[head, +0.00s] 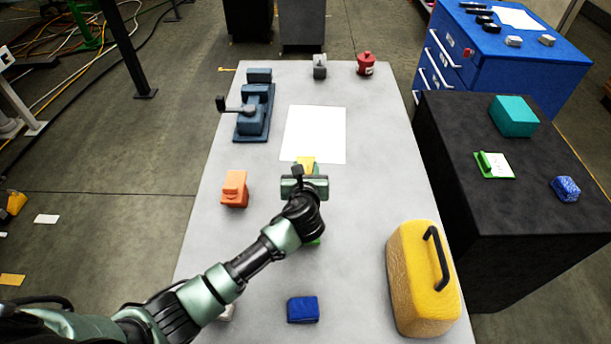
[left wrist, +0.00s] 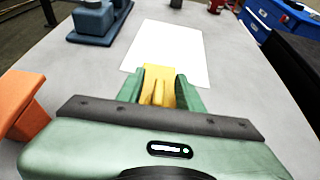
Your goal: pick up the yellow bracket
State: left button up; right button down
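The yellow bracket (head: 306,162) is near the lower edge of the white sheet on the grey table, partly hidden by my left gripper. My left gripper (head: 305,170) is at the bracket, pointing away from me. In the left wrist view, the bracket (left wrist: 158,85) fills the space between the two green fingers (left wrist: 159,90), with no clear gap on either side. I cannot tell whether the fingers press on it, or whether it rests on the table. My right gripper is not in view.
An orange block (head: 234,189) stands left of the gripper and a blue vise (head: 255,112) behind it. A blue block (head: 303,309) and a yellow case (head: 422,278) are nearer. A green item (head: 315,241) is mostly hidden under my arm. The white sheet (head: 315,130) is clear.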

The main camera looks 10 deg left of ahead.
pick_arm(q)
grip_shut()
jog(key=shift+r, duration=0.1)
dwell(1.2)
